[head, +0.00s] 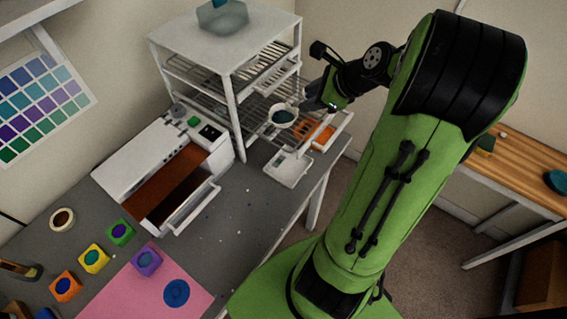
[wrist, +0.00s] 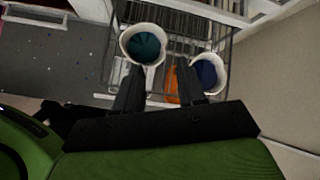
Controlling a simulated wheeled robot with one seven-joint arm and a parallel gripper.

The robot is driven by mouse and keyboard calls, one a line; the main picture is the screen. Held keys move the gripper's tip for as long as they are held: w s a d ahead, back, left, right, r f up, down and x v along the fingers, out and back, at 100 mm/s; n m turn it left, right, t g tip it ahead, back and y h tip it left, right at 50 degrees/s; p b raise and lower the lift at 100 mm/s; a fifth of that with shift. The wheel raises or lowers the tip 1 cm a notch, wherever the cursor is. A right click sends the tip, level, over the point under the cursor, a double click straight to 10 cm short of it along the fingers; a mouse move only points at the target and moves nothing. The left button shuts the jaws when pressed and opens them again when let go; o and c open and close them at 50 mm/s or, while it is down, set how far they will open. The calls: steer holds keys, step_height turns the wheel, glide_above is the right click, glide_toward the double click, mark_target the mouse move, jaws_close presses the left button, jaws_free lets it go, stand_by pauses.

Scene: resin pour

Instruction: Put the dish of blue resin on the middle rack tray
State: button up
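The white rack (head: 232,95) stands on the grey table with wire shelves under a solid top. In the wrist view a white dish of dark blue resin (wrist: 208,75) is at the right finger, partly hidden by it. A second white dish, with teal resin (wrist: 145,47), is at the left finger; it appears to be the dish (head: 282,116) at the rack's front in the head view. My gripper (wrist: 160,80) has its fingers apart, with wire shelf showing between them. In the head view my gripper (head: 326,102) is at the rack's right side. Which tray level bears each dish is unclear.
A tray with orange contents (head: 320,137) sticks out low at the rack's right. A white scale-like tray (head: 288,168) is in front of the rack. A white box with an open drawer (head: 188,208) stands left. Several coloured resin pots and a pink mat (head: 128,298) lie front left.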

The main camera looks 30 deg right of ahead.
steer(key=s+a+r+n+g+h, duration=0.1)
steer(key=s+a+r+n+g, duration=0.15)
steer(key=a+n, duration=0.95)
steer(key=s+a+r+n+h, duration=0.1)
steer(key=s+a+r+n, duration=0.2)
steer(key=s+a+n, duration=0.6)
steer(key=s+n, duration=0.5)
steer(key=n, duration=0.1)
steer(key=shift+n+h, duration=0.3)
